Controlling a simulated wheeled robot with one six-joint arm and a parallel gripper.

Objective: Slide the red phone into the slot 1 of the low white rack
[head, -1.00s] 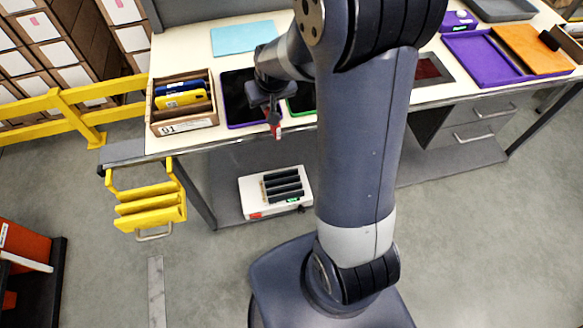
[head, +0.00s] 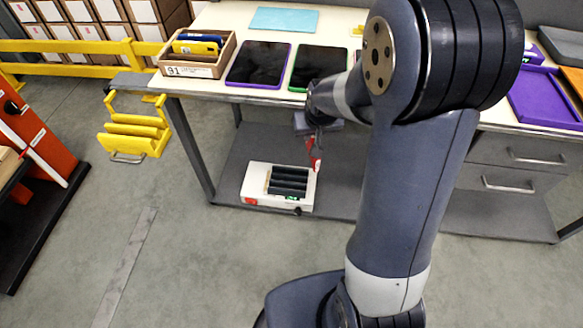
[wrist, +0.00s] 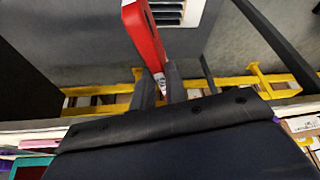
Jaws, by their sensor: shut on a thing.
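The red phone (head: 315,152) is in my gripper (head: 315,136), which is shut on its end. The phone hangs down from the fingers, in front of the table. In the wrist view the red phone (wrist: 144,36) juts out from between the two fingers (wrist: 158,85). The low white rack (head: 251,183) sits on the grey lower shelf, with several dark slots side by side. The phone is above the rack's right rear part in the head view. In the wrist view part of the rack (wrist: 193,12) shows beside the phone. I cannot read the slot numbers.
A yellow rack (head: 135,136) hangs at the table's left end. Open floor lies in front.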

